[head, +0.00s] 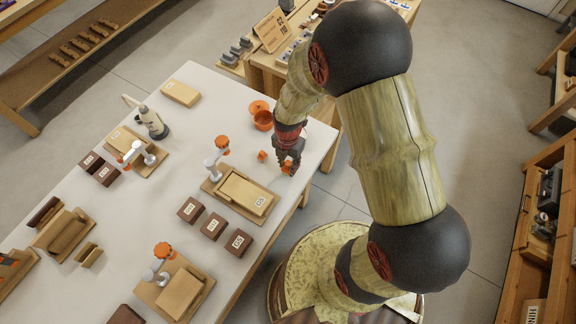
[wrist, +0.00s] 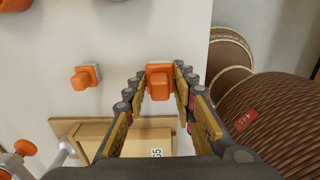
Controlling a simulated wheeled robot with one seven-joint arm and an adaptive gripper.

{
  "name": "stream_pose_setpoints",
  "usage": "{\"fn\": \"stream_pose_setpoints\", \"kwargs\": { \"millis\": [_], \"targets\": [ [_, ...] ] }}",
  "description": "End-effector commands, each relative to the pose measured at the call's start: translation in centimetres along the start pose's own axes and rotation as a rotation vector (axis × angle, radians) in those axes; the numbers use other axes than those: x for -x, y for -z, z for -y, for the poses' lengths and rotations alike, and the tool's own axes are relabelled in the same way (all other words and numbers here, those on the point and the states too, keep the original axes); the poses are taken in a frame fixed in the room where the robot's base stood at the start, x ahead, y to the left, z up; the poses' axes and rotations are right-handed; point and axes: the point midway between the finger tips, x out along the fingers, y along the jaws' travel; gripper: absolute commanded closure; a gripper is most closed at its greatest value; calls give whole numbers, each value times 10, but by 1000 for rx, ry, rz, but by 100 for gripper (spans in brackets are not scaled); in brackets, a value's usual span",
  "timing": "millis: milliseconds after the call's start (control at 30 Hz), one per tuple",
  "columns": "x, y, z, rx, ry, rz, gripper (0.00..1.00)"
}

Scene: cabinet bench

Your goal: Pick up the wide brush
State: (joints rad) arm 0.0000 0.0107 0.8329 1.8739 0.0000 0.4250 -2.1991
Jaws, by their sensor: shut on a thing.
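My gripper (head: 287,166) is low over the right edge of the white table in the head view. In the wrist view its two fingers (wrist: 160,88) are closed against the sides of an orange brush with a pale grey strip at its far end, which I take for the wide brush (wrist: 159,82). The brush also shows just under the fingers in the head view (head: 286,170). I cannot tell whether it touches the table. A second small orange-and-grey piece (wrist: 86,76) lies to the left, apart from the fingers; it is also in the head view (head: 262,155).
A wooden box marked G5 (head: 247,192) on a board stands close to the gripper, with an orange-topped clamp (head: 219,158) beside it. Orange pots (head: 263,120) stand behind. Several dark blocks (head: 213,226) sit in front. Bare tabletop lies around the second orange piece.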

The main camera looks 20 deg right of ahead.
Motion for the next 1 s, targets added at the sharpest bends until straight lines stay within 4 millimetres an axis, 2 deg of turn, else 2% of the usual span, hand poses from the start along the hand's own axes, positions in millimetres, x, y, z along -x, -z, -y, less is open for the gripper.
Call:
{"fn": "stream_pose_setpoints", "kwargs": {
  "millis": [100,400,700,1000],
  "targets": [
    [22,1,1,0,-2,2,97],
    [84,36,47,0,-3,2,97],
    [107,72,94,1,-1,1,97],
    [114,85,110,0,-1,1,97]
  ]
}}
